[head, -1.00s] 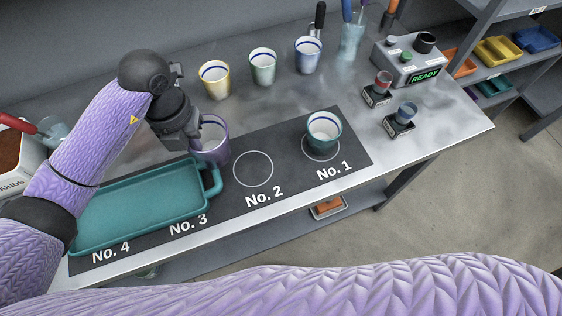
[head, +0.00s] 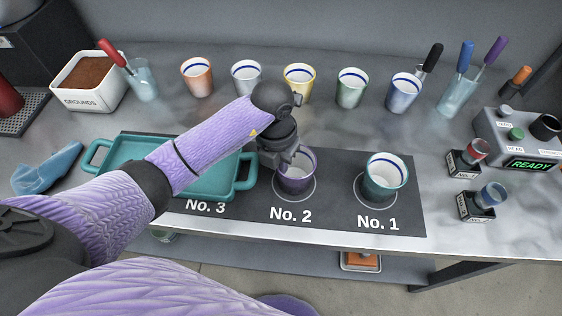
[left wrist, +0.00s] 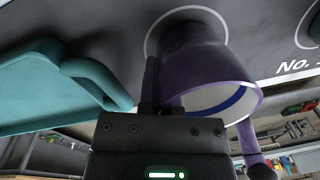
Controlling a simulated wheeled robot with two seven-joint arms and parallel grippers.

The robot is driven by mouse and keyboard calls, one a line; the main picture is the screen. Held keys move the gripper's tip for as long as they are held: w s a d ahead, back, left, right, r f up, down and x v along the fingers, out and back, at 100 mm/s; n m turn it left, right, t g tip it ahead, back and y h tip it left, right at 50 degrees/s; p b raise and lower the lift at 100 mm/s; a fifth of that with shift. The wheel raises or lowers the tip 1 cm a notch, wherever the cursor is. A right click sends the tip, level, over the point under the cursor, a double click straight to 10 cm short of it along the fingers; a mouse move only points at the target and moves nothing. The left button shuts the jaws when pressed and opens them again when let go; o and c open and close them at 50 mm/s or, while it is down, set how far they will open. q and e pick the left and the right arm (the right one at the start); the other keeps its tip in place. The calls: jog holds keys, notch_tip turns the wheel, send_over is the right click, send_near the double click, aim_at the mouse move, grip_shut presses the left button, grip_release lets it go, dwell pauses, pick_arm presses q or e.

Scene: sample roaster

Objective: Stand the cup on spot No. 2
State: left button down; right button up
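The purple cup (head: 297,178) stands upright at spot No. 2 (head: 294,202), its base inside the pale ring. In the left wrist view the cup (left wrist: 205,68) and the ring (left wrist: 152,38) also show. I cannot tell whether the base touches the mat. My left gripper (head: 284,160) is at the cup's left side and appears shut on it; the fingertips are partly hidden. In the left wrist view a dark finger (left wrist: 150,85) lies against the cup's side. My right gripper is not in view.
A teal tray (head: 245,184) with handles covers the mat just left of the cup. A teal cup (head: 384,182) stands on spot No. 1 to the right. Several cups, including a yellow one (head: 299,84), line the back. A control box (head: 515,135) stands at the right.

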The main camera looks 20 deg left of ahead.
pick_arm(q)
jog(key=shift+f, duration=0.1)
jog(key=c, duration=0.8)
grip_release()
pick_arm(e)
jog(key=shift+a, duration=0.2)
pick_arm(q)
jog(key=r+p, duration=0.1)
jog(key=r, duration=0.3)
jog(key=r+p, duration=0.1)
jog(key=r, duration=0.3)
jog(key=r+p, duration=0.2)
jog(key=r, duration=0.2)
jog(key=shift+a+r, duration=0.15)
jog(key=shift+a, duration=0.25)
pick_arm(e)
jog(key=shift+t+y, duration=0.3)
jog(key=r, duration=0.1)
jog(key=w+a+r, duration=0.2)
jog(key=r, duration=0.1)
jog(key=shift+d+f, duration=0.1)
